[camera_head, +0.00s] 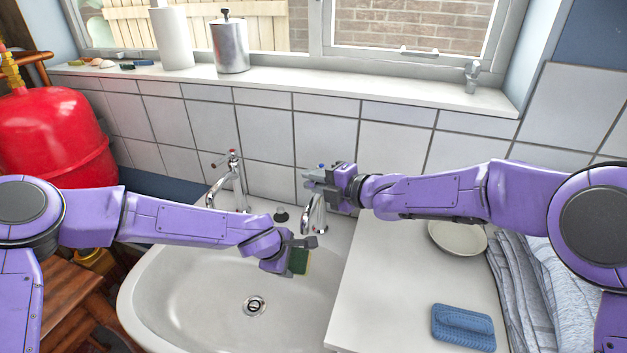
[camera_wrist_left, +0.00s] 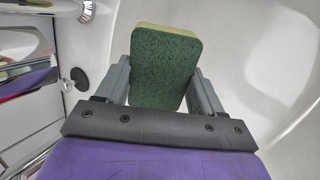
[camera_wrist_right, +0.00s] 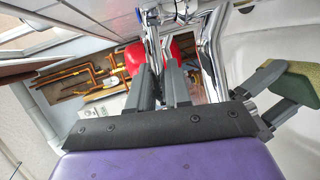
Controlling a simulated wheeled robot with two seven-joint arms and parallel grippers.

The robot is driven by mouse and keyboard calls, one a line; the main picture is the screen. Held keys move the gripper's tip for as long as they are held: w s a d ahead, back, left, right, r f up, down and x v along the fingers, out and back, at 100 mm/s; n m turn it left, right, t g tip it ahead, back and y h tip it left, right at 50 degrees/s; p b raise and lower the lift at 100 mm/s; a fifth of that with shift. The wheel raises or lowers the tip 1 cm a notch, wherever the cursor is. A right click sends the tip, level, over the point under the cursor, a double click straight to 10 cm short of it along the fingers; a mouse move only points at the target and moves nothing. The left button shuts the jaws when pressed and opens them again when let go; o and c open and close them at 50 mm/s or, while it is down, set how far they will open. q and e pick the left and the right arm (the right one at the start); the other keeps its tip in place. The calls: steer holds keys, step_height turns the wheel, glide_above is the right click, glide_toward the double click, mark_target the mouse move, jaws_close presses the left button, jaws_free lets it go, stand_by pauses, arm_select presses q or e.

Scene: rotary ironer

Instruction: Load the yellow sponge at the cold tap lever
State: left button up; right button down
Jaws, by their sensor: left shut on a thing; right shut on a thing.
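The yellow sponge with a dark green scouring side (camera_head: 300,261) is held over the sink (camera_head: 190,290). My left gripper (camera_head: 291,250) is shut on it, and the left wrist view shows the green face of the sponge (camera_wrist_left: 165,68) between the two fingers. The cold tap (camera_head: 315,212) with a blue-marked top (camera_head: 321,167) stands at the sink's back right. My right gripper (camera_head: 322,178) is at the top of this tap, shut on its lever, which the fingers mostly hide. The sponge (camera_wrist_right: 290,80) also shows at the right of the right wrist view.
The other tap, with a red mark (camera_head: 235,180), stands at the back left of the sink. A black plug (camera_head: 281,215) sits between the taps. A red tank (camera_head: 50,135) is at left.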

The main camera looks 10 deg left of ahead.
steer(key=shift+d+n+g+y, duration=0.45)
steer(key=shift+n+g, duration=0.3)
steer(key=shift+g, duration=0.2)
steer(key=shift+d+n+g+y, duration=0.4)
steer(key=shift+n+g, duration=0.35)
steer(key=shift+g, duration=0.2)
steer(key=c, duration=1.1)
jaws_free()
steer(key=shift+c, duration=0.2)
steer(key=v, duration=1.2)
